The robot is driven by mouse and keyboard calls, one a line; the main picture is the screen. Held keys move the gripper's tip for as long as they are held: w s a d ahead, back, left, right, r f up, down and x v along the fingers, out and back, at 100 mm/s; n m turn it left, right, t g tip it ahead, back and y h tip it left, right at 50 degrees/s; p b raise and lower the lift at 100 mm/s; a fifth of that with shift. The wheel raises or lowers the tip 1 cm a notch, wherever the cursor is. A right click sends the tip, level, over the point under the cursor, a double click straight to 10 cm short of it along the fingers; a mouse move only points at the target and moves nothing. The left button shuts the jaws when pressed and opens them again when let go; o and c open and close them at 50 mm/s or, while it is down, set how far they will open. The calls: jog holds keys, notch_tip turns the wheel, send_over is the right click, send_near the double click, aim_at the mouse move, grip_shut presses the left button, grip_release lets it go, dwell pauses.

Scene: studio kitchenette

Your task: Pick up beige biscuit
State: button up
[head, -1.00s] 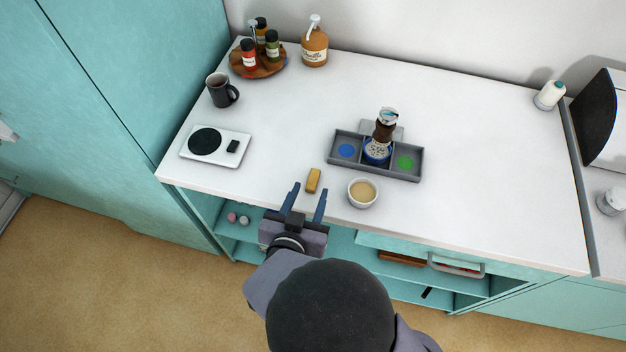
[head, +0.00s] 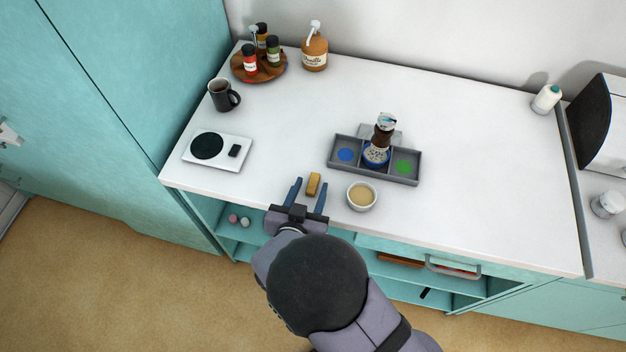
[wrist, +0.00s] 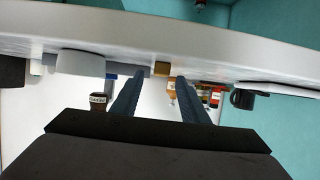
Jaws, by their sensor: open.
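The beige biscuit (head: 313,184) is a small tan block near the front edge of the white counter, left of a cup. It also shows in the wrist view (wrist: 161,69), lying between the lines of the two fingers. My gripper (head: 309,187) is open and empty, with its blue fingers pointing at the biscuit from the front edge. In the head view the tips appear on either side of the biscuit. In the wrist view, my gripper (wrist: 160,76) has clear gaps beside the biscuit; I cannot tell how far its tips reach along it.
A cup of tan liquid (head: 361,197) stands close to the right of the biscuit. A grey divided tray (head: 410,179) with a dark bottle (head: 382,135) is behind it. A white scale (head: 222,162) is at left. The counter's right half is mostly clear.

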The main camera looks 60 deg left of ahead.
aim_at(313, 184)
jog(key=shift+p+x, duration=0.35)
jog(key=shift+x, duration=0.95)
grip_shut()
jog(key=shift+r, duration=0.1)
